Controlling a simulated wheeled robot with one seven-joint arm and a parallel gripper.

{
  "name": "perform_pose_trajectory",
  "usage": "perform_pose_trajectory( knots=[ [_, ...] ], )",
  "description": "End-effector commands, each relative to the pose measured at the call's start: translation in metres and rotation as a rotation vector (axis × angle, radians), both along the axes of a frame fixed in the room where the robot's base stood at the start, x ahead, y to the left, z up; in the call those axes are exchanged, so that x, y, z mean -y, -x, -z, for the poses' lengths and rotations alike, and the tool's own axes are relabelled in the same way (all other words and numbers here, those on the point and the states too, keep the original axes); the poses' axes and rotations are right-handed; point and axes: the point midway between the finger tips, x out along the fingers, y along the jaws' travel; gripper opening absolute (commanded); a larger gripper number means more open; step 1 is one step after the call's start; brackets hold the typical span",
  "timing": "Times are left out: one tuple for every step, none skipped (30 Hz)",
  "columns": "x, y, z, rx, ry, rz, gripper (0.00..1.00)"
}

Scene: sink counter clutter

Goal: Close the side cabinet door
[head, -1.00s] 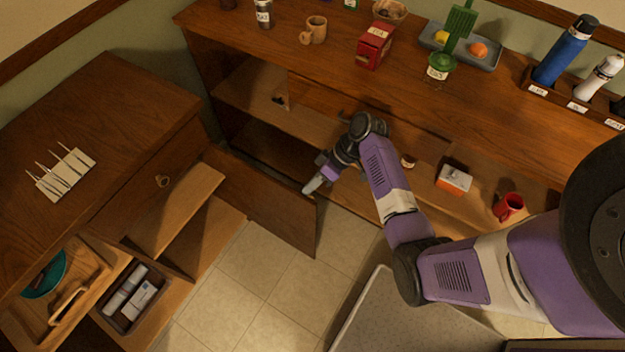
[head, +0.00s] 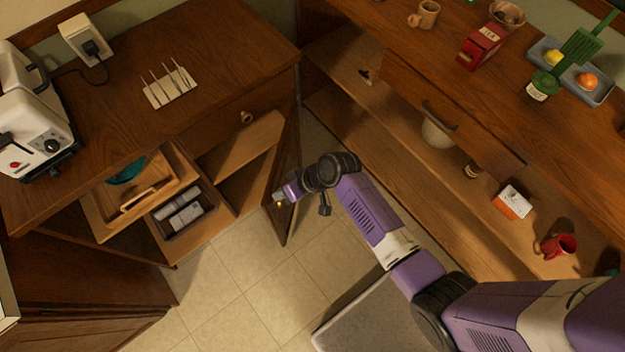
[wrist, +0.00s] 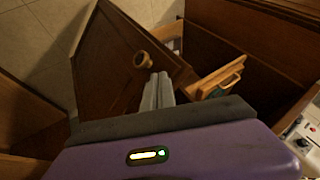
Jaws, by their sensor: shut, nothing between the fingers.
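The side cabinet door (head: 287,180) is dark wood and stands partly open, swung out from the right end of the left counter's cabinet. In the wrist view the door (wrist: 115,65) fills the upper middle, with a round brass knob (wrist: 142,60) on its outer face. My gripper (head: 279,199) is shut and empty, at the door's outer part in the head view. Its fingertips (wrist: 158,82) lie over the door face close to the knob in the wrist view. I cannot tell whether they touch the door. The cabinet's open shelves (head: 243,145) show inside.
A wooden tray (head: 140,205) and a dark bin (head: 183,215) stick out from the cabinet left of the door. Another dark cabinet front (head: 95,275) stands at lower left. Tiled floor (head: 250,290) lies clear below.

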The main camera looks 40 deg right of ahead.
Motion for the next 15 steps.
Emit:
perform_pose_trajectory(
  knots=[
    [-0.012,-0.011,0.001,0.003,0.003,-0.007,0.0],
    [-0.018,-0.018,0.001,0.002,0.002,-0.006,0.0],
    [-0.027,-0.025,0.002,0.002,0.001,0.026,0.0],
    [-0.033,-0.032,0.002,0.004,0.002,0.052,0.0],
    [-0.039,-0.039,0.002,0.005,0.002,0.078,0.0],
    [-0.046,-0.047,0.002,0.004,0.003,0.11,0.0],
    [-0.051,-0.054,0.002,0.006,0.002,0.135,0.0],
    [-0.056,-0.062,0.002,0.007,0.004,0.159,0.0],
    [-0.062,-0.071,0.003,0.006,0.004,0.19,0.0],
    [-0.066,-0.078,0.003,0.007,0.004,0.213,0.0],
    [-0.071,-0.084,0.003,0.007,0.002,0.235,0.0],
    [-0.075,-0.093,0.004,0.006,0.002,0.265,0.0],
    [-0.078,-0.1,0.003,0.007,0.003,0.271,0.0],
    [-0.08,-0.107,0.003,0.006,0.002,0.27,0.0],
    [-0.084,-0.115,0.004,0.005,0.002,0.271,0.0]
  ],
)
